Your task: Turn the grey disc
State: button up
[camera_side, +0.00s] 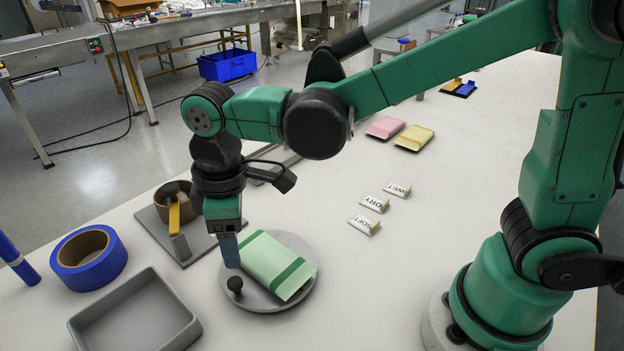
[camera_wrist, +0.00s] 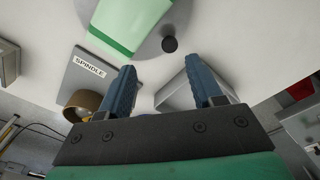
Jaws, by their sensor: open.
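The grey disc (camera_side: 300,246) lies flat on the white table. A pale green packet (camera_side: 272,262) with dark green bands rests on top of it. A small black knob (camera_side: 235,285) stands near the disc's rim at the front left. My gripper (camera_side: 230,262) points down just above and behind the knob; the side view does not clearly separate its fingers. In the wrist view, my gripper (camera_wrist: 163,66) is open and empty. There the knob (camera_wrist: 169,44) shows just beyond the gap between the fingertips, beside part of the disc (camera_wrist: 150,46) and the packet (camera_wrist: 125,22).
A grey tray (camera_side: 185,330) is at front left, near a blue tape roll (camera_side: 65,262). A plate labelled SPINDLE (camera_wrist: 78,66) bears a brown roll and a yellow lever. Small word tags (camera_side: 365,224) and pink (camera_side: 385,127) and yellow (camera_side: 414,137) packets lie behind right.

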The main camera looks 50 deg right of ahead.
aim_at(234, 281)
jog(key=shift+a+f+n+g, duration=0.3)
jog(key=shift+a+f+n, duration=0.1)
jog(key=shift+a+f, duration=0.25)
jog(key=shift+f, duration=2.6)
grip_shut()
